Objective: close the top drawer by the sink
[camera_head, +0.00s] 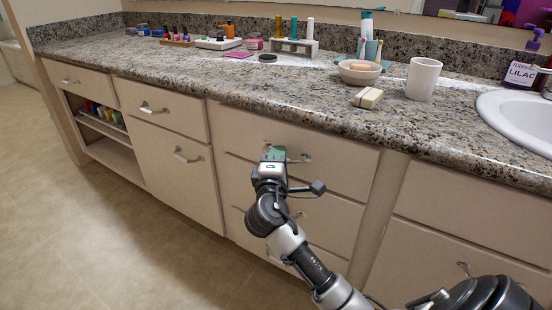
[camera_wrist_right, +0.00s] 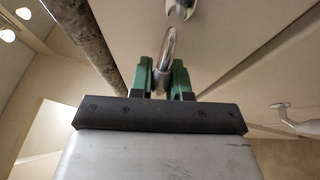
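The top drawer (camera_head: 340,160) has a cream front just under the granite counter, left of the sink (camera_head: 518,112). Its front looks close to flush with the fronts around it; I cannot tell if a small gap is left. My right gripper (camera_head: 274,153) is at this drawer's metal handle (camera_head: 300,158). In the right wrist view, the green fingertips (camera_wrist_right: 163,80) stand close on either side of the handle's curved bar (camera_wrist_right: 168,48), with little gap between them. The gripper hides part of the handle in the head view. My left gripper is not in view.
The counter (camera_head: 200,75) carries a white cup (camera_head: 423,79), a bowl (camera_head: 360,72), a soap bar (camera_head: 368,97) and several small bottles. More drawers lie below and to the left, with handles sticking out (camera_head: 187,155). An open shelf (camera_head: 107,150) is at far left. The floor (camera_head: 110,240) is clear.

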